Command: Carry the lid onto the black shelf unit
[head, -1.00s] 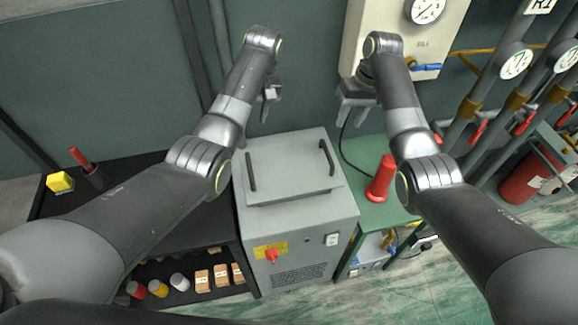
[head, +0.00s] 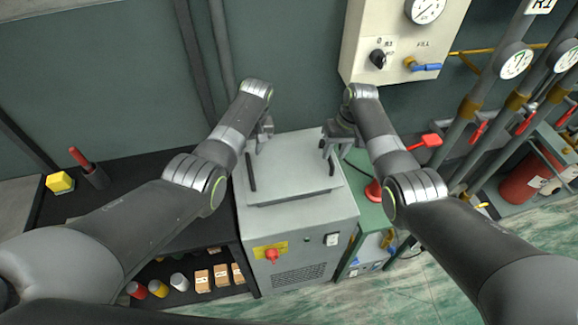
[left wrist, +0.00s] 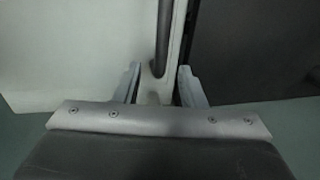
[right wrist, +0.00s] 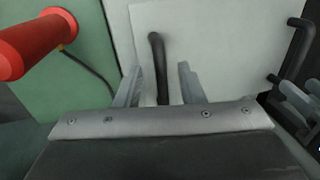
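The lid (head: 292,176) is a grey plate on top of the grey machine cabinet, with a black bar handle on each side. My left gripper (head: 262,140) is above the lid's left rear; in the left wrist view its fingers (left wrist: 160,88) are open, with the left handle (left wrist: 163,45) ahead between them. My right gripper (head: 334,146) is at the right handle; in the right wrist view its open fingers (right wrist: 164,88) stand either side of that handle (right wrist: 158,60). Neither is closed on a handle. The black shelf unit (head: 130,170) is to the left of the cabinet.
A yellow block (head: 60,182) and a red-handled tool (head: 88,166) sit on the shelf unit's top, with bottles and small boxes on its lower shelf. A red cylinder (right wrist: 38,46) stands on the green table right of the cabinet. A wall panel (head: 400,45) hangs behind.

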